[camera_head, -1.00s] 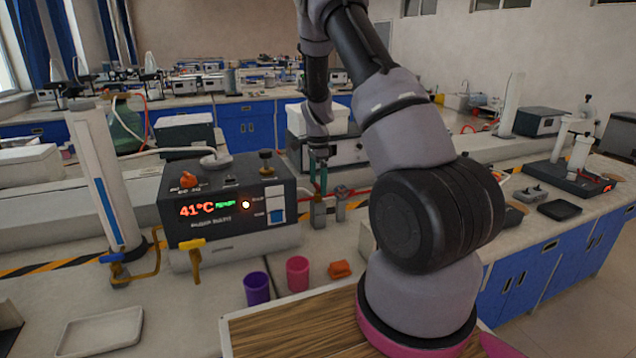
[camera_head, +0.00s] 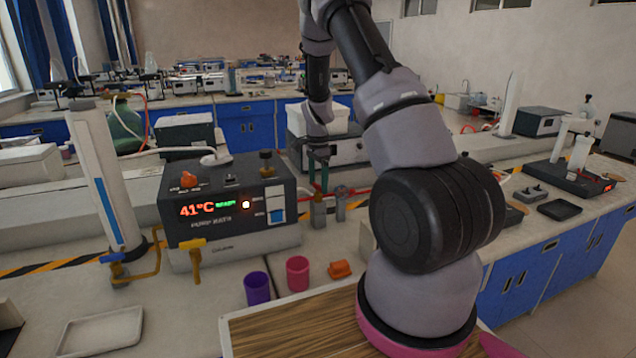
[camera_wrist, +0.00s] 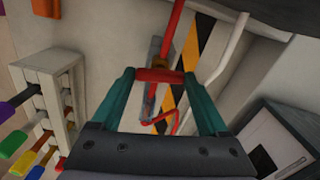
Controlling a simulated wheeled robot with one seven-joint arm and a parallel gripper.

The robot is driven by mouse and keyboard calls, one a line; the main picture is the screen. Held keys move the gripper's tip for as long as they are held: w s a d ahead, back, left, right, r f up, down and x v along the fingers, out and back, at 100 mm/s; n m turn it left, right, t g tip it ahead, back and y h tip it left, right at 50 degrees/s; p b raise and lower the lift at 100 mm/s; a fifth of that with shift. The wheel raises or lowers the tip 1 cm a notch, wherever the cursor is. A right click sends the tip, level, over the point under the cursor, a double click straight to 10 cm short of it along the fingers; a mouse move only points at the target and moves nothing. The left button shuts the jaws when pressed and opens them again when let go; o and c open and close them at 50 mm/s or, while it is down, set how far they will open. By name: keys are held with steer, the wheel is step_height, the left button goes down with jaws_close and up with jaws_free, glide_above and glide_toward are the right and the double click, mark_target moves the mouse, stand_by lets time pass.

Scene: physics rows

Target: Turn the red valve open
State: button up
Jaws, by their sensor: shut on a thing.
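My gripper (camera_wrist: 160,80) has teal fingers pointing down, and it also shows in the head view (camera_head: 319,178) beside the pump bath. In the wrist view the fingers are shut on the red valve handle (camera_wrist: 160,75), a short bar lying crosswise between the fingertips. A grey valve body (camera_wrist: 152,98) and red pipe (camera_wrist: 170,32) lie beneath and beyond it. In the head view the grey valve body (camera_head: 319,212) stands under the fingers, and the handle is too small to tell from them.
The pump bath (camera_head: 225,205), reading 41°C, stands left of my gripper. A second grey fitting (camera_head: 341,205) is close on the right. A rack with coloured handles (camera_wrist: 48,85) is left in the wrist view.

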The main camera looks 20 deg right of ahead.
mark_target(318, 184)
steer(key=n, duration=1.1)
steer(key=shift+n, duration=2.3)
steer(key=o, duration=1.2)
steer(key=shift+o, duration=0.2)
steer(key=shift+r, duration=0.1)
step_height(318, 184, up, 11)
